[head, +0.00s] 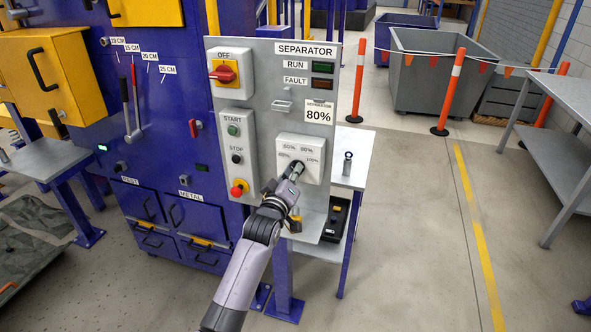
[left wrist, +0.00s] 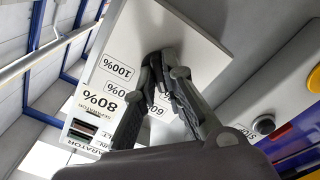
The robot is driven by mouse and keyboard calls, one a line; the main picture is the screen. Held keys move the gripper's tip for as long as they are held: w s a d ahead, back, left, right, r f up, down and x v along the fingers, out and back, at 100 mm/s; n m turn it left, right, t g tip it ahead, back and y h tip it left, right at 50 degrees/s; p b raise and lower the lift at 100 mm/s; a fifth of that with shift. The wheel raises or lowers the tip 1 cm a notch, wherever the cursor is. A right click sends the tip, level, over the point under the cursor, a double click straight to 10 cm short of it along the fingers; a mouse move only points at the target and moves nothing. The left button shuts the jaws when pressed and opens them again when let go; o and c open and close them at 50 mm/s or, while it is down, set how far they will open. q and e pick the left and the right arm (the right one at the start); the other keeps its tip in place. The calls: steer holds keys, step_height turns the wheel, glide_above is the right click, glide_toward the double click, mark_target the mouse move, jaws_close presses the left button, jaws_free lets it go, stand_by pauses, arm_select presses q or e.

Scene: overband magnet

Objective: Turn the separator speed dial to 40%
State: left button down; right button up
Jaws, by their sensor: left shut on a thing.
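The separator panel (head: 262,90) stands upright in the head view. Its lower right holds a light dial box (head: 312,172) with percent labels around the dial, including 80% and 100%. A sign above it (head: 319,116) reads 80%; this sign also shows upside down in the left wrist view (left wrist: 98,100). My left gripper (head: 296,170) is at the middle of the dial box, its fingers closed on the dial. The fingers show close up in the left wrist view (left wrist: 160,75) and hide the dial, so its pointing direction cannot be seen. My right gripper is not in view.
Left of the dial box are a start/stop box (head: 235,150) with a red emergency button and a red off switch (head: 223,73).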

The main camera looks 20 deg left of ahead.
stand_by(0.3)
arm_select(q)
steer(key=shift+r+n+p, duration=0.1)
steer(key=shift+n+p, duration=0.3)
steer(key=shift+n, duration=0.4)
steer(key=c, duration=2.1)
jaws_free()
steer(key=o, duration=0.5)
steer(key=shift+s, duration=0.15)
steer(key=s, duration=1.1)
steer(key=shift+s+a, duration=0.2)
steer(key=shift+s, duration=0.2)
